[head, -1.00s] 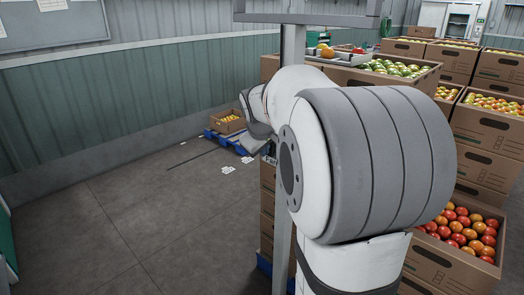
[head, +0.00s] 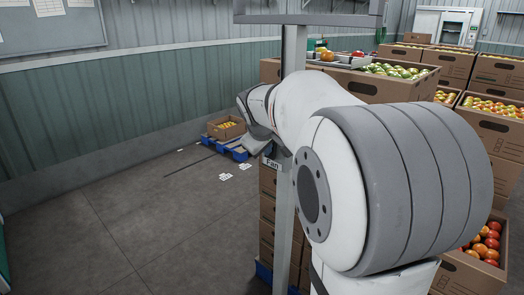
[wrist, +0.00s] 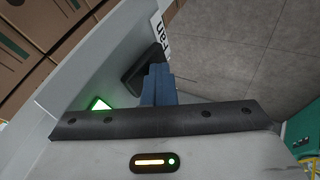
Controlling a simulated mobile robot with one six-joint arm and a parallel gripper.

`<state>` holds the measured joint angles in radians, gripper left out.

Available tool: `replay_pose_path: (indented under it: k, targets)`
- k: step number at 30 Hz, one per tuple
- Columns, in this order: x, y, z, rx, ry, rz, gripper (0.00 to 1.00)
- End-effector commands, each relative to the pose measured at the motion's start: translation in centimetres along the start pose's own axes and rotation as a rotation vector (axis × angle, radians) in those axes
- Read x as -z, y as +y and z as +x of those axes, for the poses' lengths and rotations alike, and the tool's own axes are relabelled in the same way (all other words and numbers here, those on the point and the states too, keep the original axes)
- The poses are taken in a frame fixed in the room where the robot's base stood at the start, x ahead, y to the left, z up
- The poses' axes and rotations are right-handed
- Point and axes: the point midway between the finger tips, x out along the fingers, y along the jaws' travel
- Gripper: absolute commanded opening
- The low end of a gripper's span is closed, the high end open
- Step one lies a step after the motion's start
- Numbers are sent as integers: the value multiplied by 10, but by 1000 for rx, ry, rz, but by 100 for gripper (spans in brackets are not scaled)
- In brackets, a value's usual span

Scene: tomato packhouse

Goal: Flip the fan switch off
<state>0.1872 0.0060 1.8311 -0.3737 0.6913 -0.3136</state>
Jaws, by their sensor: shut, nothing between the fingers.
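The fan switch (wrist: 144,70) is a dark block on the grey post in the wrist view, right beside a white label (wrist: 160,37) reading "Fan". My gripper (wrist: 158,72) has its blue fingers together and empty. The fingertips overlap the switch's right edge in the picture; I cannot tell whether they touch it. In the head view, the Fan label (head: 272,164) shows on the post (head: 284,225), but the switch and my fingertips are hidden behind my arm. The switch's on or off position is not clear. A green lit triangle (wrist: 100,103) shows on the post's face.
Stacked tomato crates (head: 400,88) stand close behind the post and to the right. A blue pallet (head: 228,145) with a small crate (head: 226,127) lies by the wall. The floor (head: 110,220) to the left is open.

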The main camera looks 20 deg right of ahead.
Motion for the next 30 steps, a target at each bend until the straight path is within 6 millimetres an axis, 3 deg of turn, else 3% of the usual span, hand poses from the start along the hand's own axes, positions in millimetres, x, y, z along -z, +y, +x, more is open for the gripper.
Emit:
replay_pose_path:
  k: [1, 10, 17, 18, 24, 30]
  targets:
    - [3, 7, -5, -15, 12, -1, 0]
    - [3, 4, -5, -14, 12, -2, 0]
    - [8, -24, -24, -13, 12, -1, 0]
    - [8, -31, -29, -13, 12, -1, 0]
    - [10, -22, -81, -13, 12, 1, 0]
    - [10, -20, -114, -10, 8, 0, 0]
